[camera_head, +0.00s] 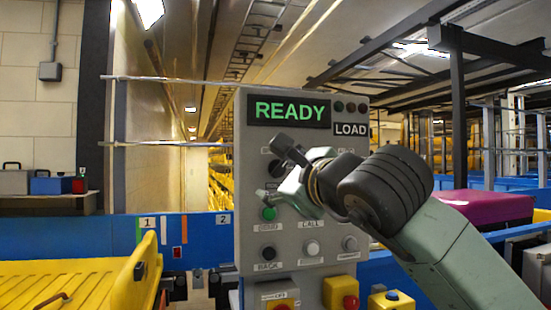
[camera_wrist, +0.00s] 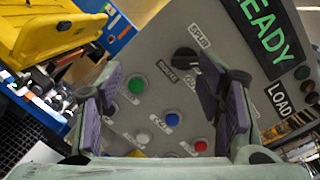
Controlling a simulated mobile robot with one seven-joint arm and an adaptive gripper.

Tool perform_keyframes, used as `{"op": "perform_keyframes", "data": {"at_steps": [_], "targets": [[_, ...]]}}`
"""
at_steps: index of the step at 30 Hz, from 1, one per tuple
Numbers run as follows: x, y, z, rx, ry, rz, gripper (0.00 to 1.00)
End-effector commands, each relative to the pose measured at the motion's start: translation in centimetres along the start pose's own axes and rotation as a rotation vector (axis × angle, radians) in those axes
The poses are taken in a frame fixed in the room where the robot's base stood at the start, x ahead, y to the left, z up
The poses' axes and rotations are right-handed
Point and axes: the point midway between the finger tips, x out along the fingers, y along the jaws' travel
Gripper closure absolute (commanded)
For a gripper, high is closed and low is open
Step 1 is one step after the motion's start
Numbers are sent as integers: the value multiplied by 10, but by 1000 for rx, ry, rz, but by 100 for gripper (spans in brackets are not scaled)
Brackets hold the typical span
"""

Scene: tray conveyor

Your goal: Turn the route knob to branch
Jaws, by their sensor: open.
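The grey control panel (camera_head: 247,130) stands upright in the middle of the head view, with a green READY display (camera_head: 288,110). The route knob is a round black knob (camera_wrist: 185,57) at the upper middle of the wrist view, near labels that look like ROUTE and SPUR. In the head view a black knob (camera_head: 277,169) shows beside my fingers. My gripper (camera_head: 279,170) is in front of the panel's upper left, open and empty. In the wrist view the gripper (camera_wrist: 160,74) has its fingers spread, the right fingertip close beside the knob. I cannot tell whether it touches.
Below the knob are a green button (camera_wrist: 136,84), a blue button (camera_wrist: 172,119), a white button (camera_wrist: 142,138) and a red button (camera_wrist: 201,146). A LOAD sign (camera_head: 351,130) is at upper right. A yellow tray (camera_head: 95,275) lies left. Red stop button (camera_head: 350,302) is low right.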

Motion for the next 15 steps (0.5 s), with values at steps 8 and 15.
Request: {"op": "perform_keyframes", "data": {"at_steps": [8,15], "targets": [[2,-35,-19,-50,100,-84,40],[47,-39,-20,-48,96,-80,40]]}}
